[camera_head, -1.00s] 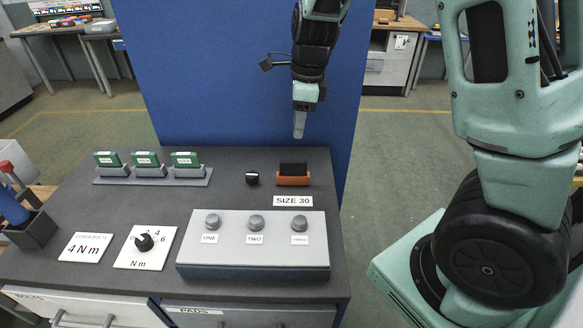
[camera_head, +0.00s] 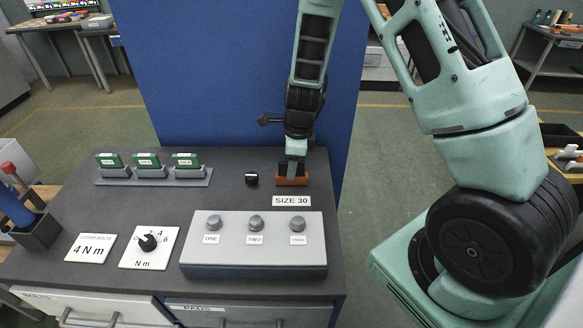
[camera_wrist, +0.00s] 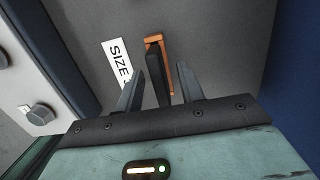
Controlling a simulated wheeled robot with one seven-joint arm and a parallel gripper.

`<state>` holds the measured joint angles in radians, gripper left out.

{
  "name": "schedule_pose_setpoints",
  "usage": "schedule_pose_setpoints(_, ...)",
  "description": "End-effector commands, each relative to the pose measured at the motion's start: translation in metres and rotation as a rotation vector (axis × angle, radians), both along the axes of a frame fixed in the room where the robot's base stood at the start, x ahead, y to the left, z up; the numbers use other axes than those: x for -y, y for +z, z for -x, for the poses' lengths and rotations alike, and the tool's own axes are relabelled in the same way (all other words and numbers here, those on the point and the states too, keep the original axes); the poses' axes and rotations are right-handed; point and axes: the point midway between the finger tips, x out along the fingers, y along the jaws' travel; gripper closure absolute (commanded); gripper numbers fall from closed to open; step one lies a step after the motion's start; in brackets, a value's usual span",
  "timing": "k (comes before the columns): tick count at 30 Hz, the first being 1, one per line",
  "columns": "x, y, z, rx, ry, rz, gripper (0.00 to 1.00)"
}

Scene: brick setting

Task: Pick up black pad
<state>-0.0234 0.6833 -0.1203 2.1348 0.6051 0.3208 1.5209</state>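The black pad (camera_wrist: 152,68) stands upright in an orange holder (camera_head: 293,181) at the back right of the dark worktop. In the head view my gripper covers most of the pad. My gripper (camera_wrist: 157,76) is open at the holder, with one finger on each side of the pad in the wrist view. A gap shows between the pad and each finger. The orange holder also shows in the wrist view (camera_wrist: 166,50), beside a "SIZE" label (camera_wrist: 117,62).
Several green pads in grey holders (camera_head: 146,172) stand further left. A grey box with three knobs (camera_head: 254,256) is in front. A blue panel (camera_head: 220,75) rises behind the worktop.

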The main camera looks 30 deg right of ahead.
Motion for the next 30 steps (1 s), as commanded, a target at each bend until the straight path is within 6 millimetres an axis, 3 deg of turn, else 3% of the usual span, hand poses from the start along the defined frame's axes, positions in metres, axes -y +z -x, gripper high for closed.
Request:
schedule_pose_setpoints(7, 0.000, -0.002, 0.000, 0.001, 0.000, 0.001, 0.62)
schedule_pose_setpoints(12, 0.000, -0.002, 0.000, 0.001, 0.000, 0.001, 1.00)
schedule_pose_setpoints(23, 0.000, 0.002, -0.001, 0.002, 0.002, 0.000, 1.00)
schedule_pose_setpoints(30, -0.001, 0.039, -0.002, 0.007, 0.004, 0.001, 1.00)
